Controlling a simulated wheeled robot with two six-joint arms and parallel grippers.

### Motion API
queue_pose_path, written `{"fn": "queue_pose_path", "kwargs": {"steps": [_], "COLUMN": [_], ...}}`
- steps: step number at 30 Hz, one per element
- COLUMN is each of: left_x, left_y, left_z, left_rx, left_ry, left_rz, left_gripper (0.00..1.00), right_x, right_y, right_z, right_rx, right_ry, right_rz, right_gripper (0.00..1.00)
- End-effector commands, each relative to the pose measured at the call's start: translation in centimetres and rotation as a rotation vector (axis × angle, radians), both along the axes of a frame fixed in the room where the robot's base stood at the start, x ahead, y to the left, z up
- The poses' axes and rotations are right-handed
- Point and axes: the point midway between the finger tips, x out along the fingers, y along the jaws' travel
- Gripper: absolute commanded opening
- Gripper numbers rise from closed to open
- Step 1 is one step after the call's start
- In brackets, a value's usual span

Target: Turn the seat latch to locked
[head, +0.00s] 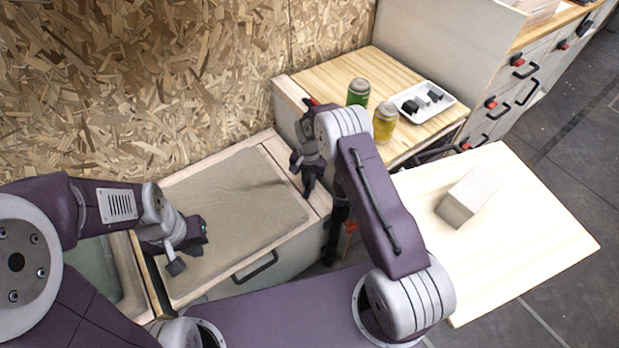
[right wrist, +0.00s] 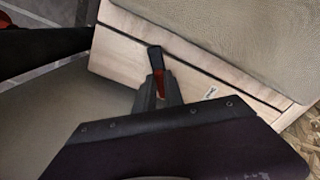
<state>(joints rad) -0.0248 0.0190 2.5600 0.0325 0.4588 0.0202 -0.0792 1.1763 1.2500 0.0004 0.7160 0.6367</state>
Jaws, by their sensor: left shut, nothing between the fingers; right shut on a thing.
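The seat is a wooden box with a beige cushion (head: 235,210), below the chipboard wall in the head view. The seat latch (right wrist: 155,58), a small black lever with a red part, shows at the wooden edge of the seat in the right wrist view. My right gripper (right wrist: 159,88) is shut on the latch, its dark fingers around the red part. In the head view my right gripper (head: 309,183) is over the seat's right end and the latch cannot be made out. My left gripper (head: 188,248) is shut and empty above the cushion's left front.
A small printed label (right wrist: 211,92) is on the wood beside the latch. A green can (head: 358,92), a yellow can (head: 385,123) and a white tray (head: 422,101) stand on the counter. A pale block (head: 468,197) lies on the light tabletop (head: 530,230) at right.

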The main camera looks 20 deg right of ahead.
Motion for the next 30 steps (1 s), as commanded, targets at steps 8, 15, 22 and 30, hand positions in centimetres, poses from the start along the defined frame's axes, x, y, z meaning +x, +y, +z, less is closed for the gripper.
{"fn": "queue_pose_path", "kwargs": {"steps": [8,15,22,30], "left_x": [0.0,0.0,0.0,0.0], "left_y": [0.0,0.0,0.0,0.0], "left_z": [1.0,1.4,1.6,1.7], "left_rx": [0.0,0.0,0.0,0.0], "left_ry": [0.0,0.0,0.0,0.0], "left_rz": [0.0,0.0,0.0,0.0], "left_gripper": [0.0,0.0,0.0,0.0], "right_x": [0.2,0.4,0.5,0.5], "right_y": [0.1,0.2,0.3,0.3], "right_z": [0.2,0.1,0.1,0.1], "right_rx": [0.0,-0.001,-0.001,-0.001], "right_ry": [-0.002,-0.002,-0.004,-0.003], "right_rz": [-0.257,-0.451,-0.583,-0.662], "right_gripper": [0.0,0.0,0.0,0.0]}}
